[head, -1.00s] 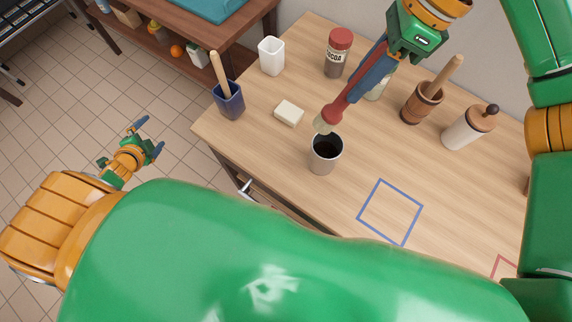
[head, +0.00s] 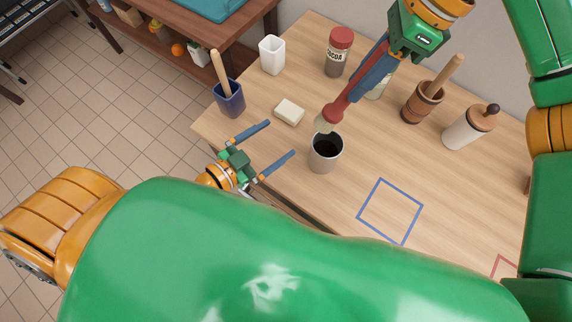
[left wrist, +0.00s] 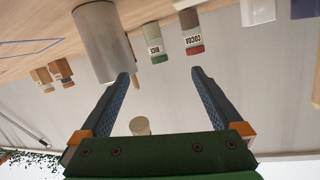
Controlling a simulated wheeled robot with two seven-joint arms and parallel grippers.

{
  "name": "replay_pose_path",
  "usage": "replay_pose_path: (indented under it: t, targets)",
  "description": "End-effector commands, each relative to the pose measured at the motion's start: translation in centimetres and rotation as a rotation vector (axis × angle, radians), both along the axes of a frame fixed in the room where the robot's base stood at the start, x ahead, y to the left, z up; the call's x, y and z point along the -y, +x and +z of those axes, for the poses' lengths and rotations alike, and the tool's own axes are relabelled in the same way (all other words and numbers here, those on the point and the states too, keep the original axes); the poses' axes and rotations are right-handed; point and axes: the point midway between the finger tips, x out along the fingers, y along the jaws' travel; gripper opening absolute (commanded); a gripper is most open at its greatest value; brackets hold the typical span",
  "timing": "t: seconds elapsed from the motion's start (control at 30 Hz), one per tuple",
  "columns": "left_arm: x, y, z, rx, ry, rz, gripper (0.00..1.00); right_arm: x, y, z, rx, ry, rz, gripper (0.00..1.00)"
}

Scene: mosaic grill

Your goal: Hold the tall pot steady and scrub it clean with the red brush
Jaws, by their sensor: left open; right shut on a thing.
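The tall pot (head: 325,161), a grey metal cylinder with a dark inside, stands upright near the table's front edge. It also shows in the left wrist view (left wrist: 96,42), upside down and beyond the fingers. My left gripper (head: 280,138) is open and empty at the table edge, left of the pot and apart from it, fingers pointing towards it. My right gripper (head: 354,88) is shut on the red brush (head: 337,110), which slants down to the left. Its pale bristles are at the pot's far rim; I cannot tell whether they touch.
A white block (head: 289,112), a blue holder (head: 230,100) with a wooden handle and a white cup (head: 271,55) stand left of the pot. A cocoa jar (head: 337,58), mortar (head: 422,103) and wooden-topped jar (head: 467,128) stand behind. A blue square outline (head: 390,211) marks clear table.

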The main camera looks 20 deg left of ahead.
Motion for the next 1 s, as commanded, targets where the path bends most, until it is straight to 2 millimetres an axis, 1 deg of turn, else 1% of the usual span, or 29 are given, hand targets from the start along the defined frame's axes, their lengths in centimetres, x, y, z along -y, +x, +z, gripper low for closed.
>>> replay_pose_path:
  t: [0.03, 0.1, 0.13, 0.23, 0.33, 0.47, 0.7, 0.8, 0.9, 1.0]
  targets:
    - [1.5, -1.1, -1.0, -0.077, -0.015, -0.051, 1.00, 0.0, 0.0, 0.0, 0.000, 0.000, 0.000, 0.00]
    - [3.2, -2.5, -2.0, -0.166, -0.032, -0.113, 1.00, 0.0, 0.0, 0.0, 0.000, 0.000, 0.000, 0.00]
    - [3.7, -3.0, -2.3, -0.193, -0.038, -0.132, 1.00, 0.0, 0.0, 0.0, 0.000, 0.000, 0.000, 0.00]
    - [4.6, -4.0, -2.7, -0.241, -0.049, -0.170, 1.00, 0.0, 0.0, 0.0, 0.000, 0.000, 0.000, 0.00]
    - [4.9, -4.0, -2.9, -0.249, -0.050, -0.175, 1.00, 0.0, 0.0, 0.0, 0.000, 0.000, 0.000, 0.00]
    - [5.9, -2.6, -3.6, -0.245, -0.052, -0.170, 1.00, 0.0, 0.0, 0.0, 0.000, 0.000, 0.000, 0.00]
    - [9.8, 1.6, -5.9, -0.245, -0.052, -0.171, 1.00, 0.0, 0.0, 0.0, 0.000, 0.000, 0.000, 0.00]
    - [11.0, 2.9, -6.6, -0.246, -0.052, -0.173, 1.00, 0.0, 0.0, 0.0, 0.000, 0.000, 0.000, 0.00]
    - [11.8, 3.7, -7.1, -0.246, -0.051, -0.173, 1.00, 0.0, 0.0, 0.0, 0.000, 0.000, 0.000, 0.00]
    - [12.1, 4.1, -7.4, -0.246, -0.048, -0.173, 1.00, 0.0, 0.0, 0.0, 0.000, 0.000, 0.000, 0.00]
